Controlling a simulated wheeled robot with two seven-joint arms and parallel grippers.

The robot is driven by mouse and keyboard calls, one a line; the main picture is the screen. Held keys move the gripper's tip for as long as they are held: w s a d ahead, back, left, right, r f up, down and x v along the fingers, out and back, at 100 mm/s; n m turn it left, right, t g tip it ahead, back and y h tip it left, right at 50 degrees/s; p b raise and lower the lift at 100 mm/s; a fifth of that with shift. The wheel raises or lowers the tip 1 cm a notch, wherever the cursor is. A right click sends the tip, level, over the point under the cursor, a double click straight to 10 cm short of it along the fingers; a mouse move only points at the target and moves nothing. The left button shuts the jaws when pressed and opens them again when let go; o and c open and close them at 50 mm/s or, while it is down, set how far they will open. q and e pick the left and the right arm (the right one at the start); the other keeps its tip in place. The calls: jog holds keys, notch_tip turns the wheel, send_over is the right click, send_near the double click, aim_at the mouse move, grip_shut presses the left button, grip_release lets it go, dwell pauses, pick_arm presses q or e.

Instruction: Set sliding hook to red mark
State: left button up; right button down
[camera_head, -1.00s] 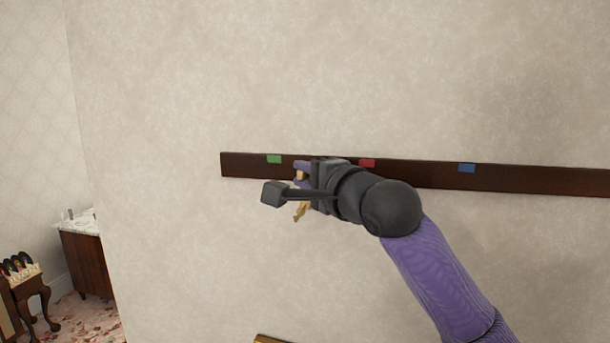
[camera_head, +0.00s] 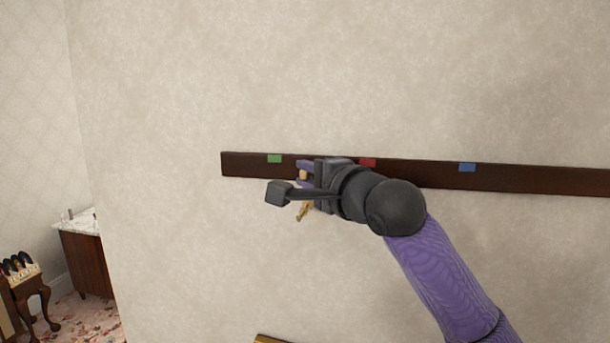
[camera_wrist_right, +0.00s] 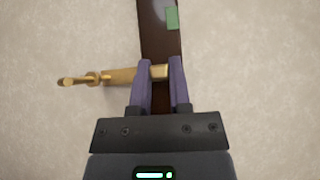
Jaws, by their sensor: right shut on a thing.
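The brass sliding hook (camera_head: 304,210) sits on the dark wooden rail (camera_head: 420,174) on the wall, between the green mark (camera_head: 274,158) and the red mark (camera_head: 368,163). My right gripper (camera_head: 304,172) is shut on the hook, left of the red mark. In the right wrist view, the fingers (camera_wrist_right: 160,75) close around the brass block of the hook (camera_wrist_right: 118,76), whose peg sticks out to the left. The green mark (camera_wrist_right: 172,18) lies beyond the fingers there. My right wrist hides part of the rail just left of the red mark. My left gripper is not in view.
A blue mark (camera_head: 467,168) is on the rail further right. The wall around the rail is bare. A marble-topped cabinet (camera_head: 85,255) and a small wooden stand (camera_head: 30,295) are at the lower left, away from the arm.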

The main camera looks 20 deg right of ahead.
jog(key=s+d+b, duration=0.2)
jog(key=s+d, duration=0.3)
jog(key=d, duration=0.2)
jog(key=shift+d, duration=0.35)
jog(key=shift+s+f, duration=0.1)
jog(key=shift+s, duration=0.05)
jog(key=c, duration=0.6)
grip_release()
jog(key=shift+o, duration=0.2)
jog(key=shift+s+d, duration=0.1)
jog(key=s+d+b, duration=0.1)
jog(key=s+b, duration=0.5)
jog(key=s, duration=0.3)
jog(key=shift+s+d, duration=0.25)
jog(key=shift+d, duration=0.15)
